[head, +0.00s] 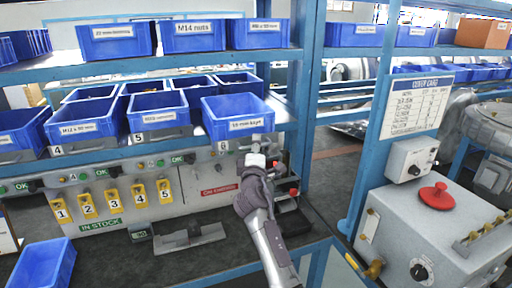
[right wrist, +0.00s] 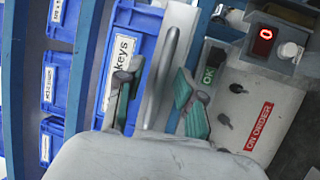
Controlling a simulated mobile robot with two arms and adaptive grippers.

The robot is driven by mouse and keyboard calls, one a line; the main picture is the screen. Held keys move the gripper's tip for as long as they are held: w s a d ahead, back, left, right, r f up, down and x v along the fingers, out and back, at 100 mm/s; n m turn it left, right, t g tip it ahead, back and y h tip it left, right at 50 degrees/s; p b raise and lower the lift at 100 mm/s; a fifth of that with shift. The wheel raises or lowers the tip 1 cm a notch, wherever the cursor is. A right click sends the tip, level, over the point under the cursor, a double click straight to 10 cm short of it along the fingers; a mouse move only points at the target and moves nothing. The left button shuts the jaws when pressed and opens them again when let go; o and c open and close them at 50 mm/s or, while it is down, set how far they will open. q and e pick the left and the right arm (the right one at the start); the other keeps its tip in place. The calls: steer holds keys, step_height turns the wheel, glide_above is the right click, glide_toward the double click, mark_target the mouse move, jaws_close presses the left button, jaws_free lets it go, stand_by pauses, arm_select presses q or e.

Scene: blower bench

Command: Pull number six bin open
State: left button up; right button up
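The number six bin is the blue bin (head: 238,110) with a keys label, above the small "6" plate (head: 222,146) on the lower shelf in the head view. In the right wrist view its blue front (right wrist: 122,38) shows at an angle. A grey metal bar (right wrist: 166,62) runs along the bin's lower front edge. My right gripper (head: 257,158) is just below the bin's front. In the right wrist view the gripper (right wrist: 155,82) is open, with its fingers apart on either side of the bar. I cannot tell whether they touch it. My left gripper is out of view.
Blue bins four (head: 80,122) and five (head: 158,112) stand left of it. Yellow number tags (head: 113,200) hang on the panel below. A loose blue bin (head: 42,265) stands at lower left. A grey machine box with a red button (head: 436,196) stands at right.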

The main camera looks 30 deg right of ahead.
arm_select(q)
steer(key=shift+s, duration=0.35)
arm_select(e)
steer(key=v, duration=1.2)
